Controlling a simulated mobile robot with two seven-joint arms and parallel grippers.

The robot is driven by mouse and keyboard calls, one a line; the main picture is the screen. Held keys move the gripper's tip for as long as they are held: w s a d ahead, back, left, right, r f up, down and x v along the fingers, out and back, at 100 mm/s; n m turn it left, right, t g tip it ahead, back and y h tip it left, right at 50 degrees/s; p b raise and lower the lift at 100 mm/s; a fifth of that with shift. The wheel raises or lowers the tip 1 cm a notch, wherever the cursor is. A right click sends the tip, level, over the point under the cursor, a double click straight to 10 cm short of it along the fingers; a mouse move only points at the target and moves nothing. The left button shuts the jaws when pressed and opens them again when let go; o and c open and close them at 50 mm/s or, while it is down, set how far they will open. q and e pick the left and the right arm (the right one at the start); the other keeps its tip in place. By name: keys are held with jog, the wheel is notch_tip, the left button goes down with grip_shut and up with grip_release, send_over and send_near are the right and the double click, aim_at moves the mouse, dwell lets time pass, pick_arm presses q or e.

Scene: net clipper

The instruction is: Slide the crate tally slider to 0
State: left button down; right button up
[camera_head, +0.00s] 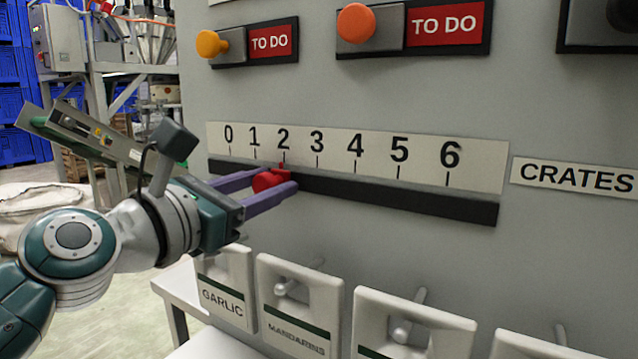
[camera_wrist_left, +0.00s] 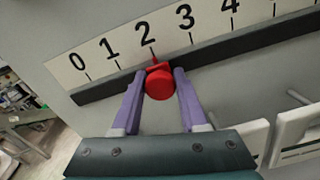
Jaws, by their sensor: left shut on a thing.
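The crate tally slider is a red knob (camera_head: 270,180) on a dark horizontal rail (camera_head: 400,197). Above the rail is a white scale (camera_head: 480,162) numbered 0 to 6, with 0 at the left end. The slider's pointer stands at the 2 mark; the wrist view shows the knob (camera_wrist_left: 159,83) just below the 2. My left gripper (camera_head: 268,188) has its purple fingers on both sides of the knob and is shut on it. The wrist view shows the fingers (camera_wrist_left: 158,88) flanking it. My right gripper is not in view.
A CRATES label (camera_head: 575,177) is right of the scale. Above are orange knobs (camera_head: 356,23) with red TO DO signs. Below the rail, several white labelled plates (camera_head: 300,300) with pegs stick out, including GARLIC and MANDARINS. The rail left of the knob is clear.

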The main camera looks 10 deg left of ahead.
aim_at(230, 169)
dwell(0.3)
pick_arm(q)
jog(key=shift+w+a+f, duration=0.1)
jog(key=shift+a+f, duration=0.05)
jog(key=shift+a, duration=0.15)
jog(key=w+a+b, duration=0.1)
jog(key=a, duration=0.2)
jog(key=w+a+b, duration=0.1)
jog(key=a+b, duration=0.1)
jog(key=a, duration=0.1)
jog(key=w+a+b, duration=0.1)
jog(key=a+b, duration=0.1)
jog(key=a, duration=0.1)
jog(key=shift+w, duration=0.15)
jog(key=shift+a, duration=0.15)
jog(key=c, duration=0.9)
grip_release()
jog(key=o, duration=0.4)
jog(key=shift+o, duration=0.2)
